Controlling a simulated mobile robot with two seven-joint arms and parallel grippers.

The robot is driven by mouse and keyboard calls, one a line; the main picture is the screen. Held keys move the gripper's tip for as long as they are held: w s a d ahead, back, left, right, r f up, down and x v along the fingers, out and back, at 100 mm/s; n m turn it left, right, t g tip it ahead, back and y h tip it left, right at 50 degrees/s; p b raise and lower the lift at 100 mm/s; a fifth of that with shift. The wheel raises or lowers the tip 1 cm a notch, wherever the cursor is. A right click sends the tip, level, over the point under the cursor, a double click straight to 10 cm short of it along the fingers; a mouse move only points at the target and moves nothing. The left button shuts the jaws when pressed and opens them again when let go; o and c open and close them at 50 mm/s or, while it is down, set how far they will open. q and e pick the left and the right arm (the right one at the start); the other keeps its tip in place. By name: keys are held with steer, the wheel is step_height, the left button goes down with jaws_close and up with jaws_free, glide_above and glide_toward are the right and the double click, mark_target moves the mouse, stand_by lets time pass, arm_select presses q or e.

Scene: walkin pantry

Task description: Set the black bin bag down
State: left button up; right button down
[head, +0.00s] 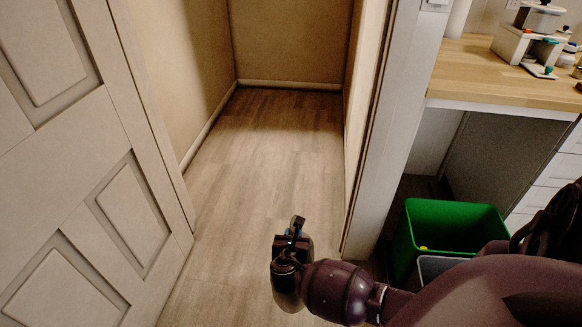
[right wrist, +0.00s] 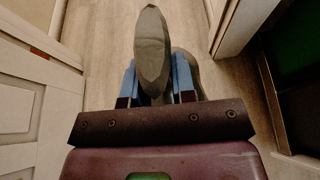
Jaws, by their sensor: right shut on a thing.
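My right gripper (head: 291,245) reaches in from the right in the head view and is over the wood floor at the pantry doorway. In the right wrist view my right gripper (right wrist: 156,75) has its blue fingers on both sides of a dark grey-green, elongated thing, which I take to be the black bin bag (right wrist: 152,45). It is shut on it. The bag's lower part is hidden, and I cannot tell whether it touches the floor. My left gripper is not in view.
A white panelled door (head: 110,200) stands open on the left, and a white door frame (head: 395,130) is on the right. Bare wood floor (head: 270,140) runs between them. A green bin (head: 455,220) stands under the wooden counter (head: 480,75), with a grey bin (head: 432,268) in front.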

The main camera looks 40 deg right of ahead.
arm_select(q)
steer(key=b, duration=0.2)
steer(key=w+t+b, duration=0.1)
steer(key=b, duration=0.1)
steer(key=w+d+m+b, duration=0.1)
steer(key=b, duration=0.1)
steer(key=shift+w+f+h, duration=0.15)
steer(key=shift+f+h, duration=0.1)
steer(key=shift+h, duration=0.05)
arm_select(e)
step_height(320, 180, down, 13)
steer(key=shift+f, duration=0.2)
step_height(320, 180, down, 3)
steer(key=shift+s+f+b, duration=0.1)
steer(key=shift+s+b, duration=0.05)
steer(key=shift+b, duration=0.65)
steer(key=shift+f+b, duration=0.3)
steer(key=shift+f, duration=0.2)
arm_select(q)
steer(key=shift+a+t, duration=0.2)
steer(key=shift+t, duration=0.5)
arm_select(e)
steer(key=shift+w+r, duration=0.1)
steer(key=shift+w, duration=0.1)
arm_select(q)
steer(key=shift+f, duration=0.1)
